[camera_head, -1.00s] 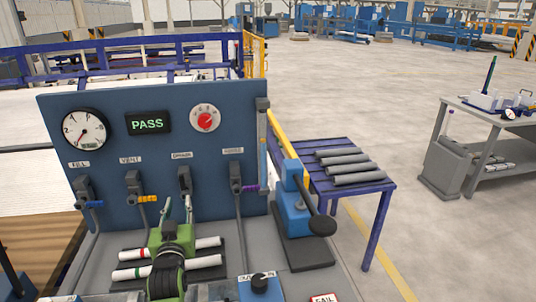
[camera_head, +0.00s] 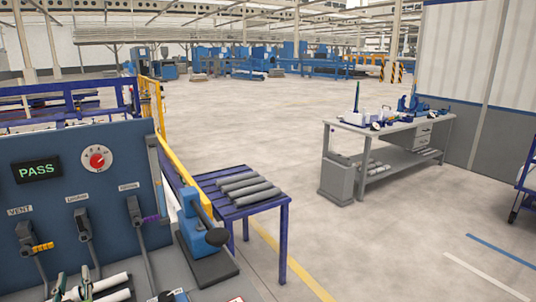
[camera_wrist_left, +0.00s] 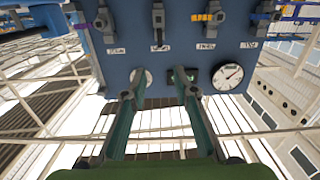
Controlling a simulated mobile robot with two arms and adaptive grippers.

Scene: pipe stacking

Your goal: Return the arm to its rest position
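My left gripper (camera_head: 73,284) shows at the bottom left of the head view, in front of the blue test panel (camera_head: 120,150). In the left wrist view its two fingers (camera_wrist_left: 158,84) stand apart with nothing between them, and the panel (camera_wrist_left: 165,55) appears upside down beyond them. White pipes (camera_head: 112,284) lie beside the gripper at the bottom left, partly cut off by the frame. My right gripper is not in view.
A blue press-like device with a black knob (camera_head: 195,225) stands right of the panel. A blue table (camera_head: 285,205) holds several grey pipes (camera_head: 245,188). A grey workbench (camera_head: 400,128) stands farther right. Open floor (camera_head: 350,225) lies between and in front.

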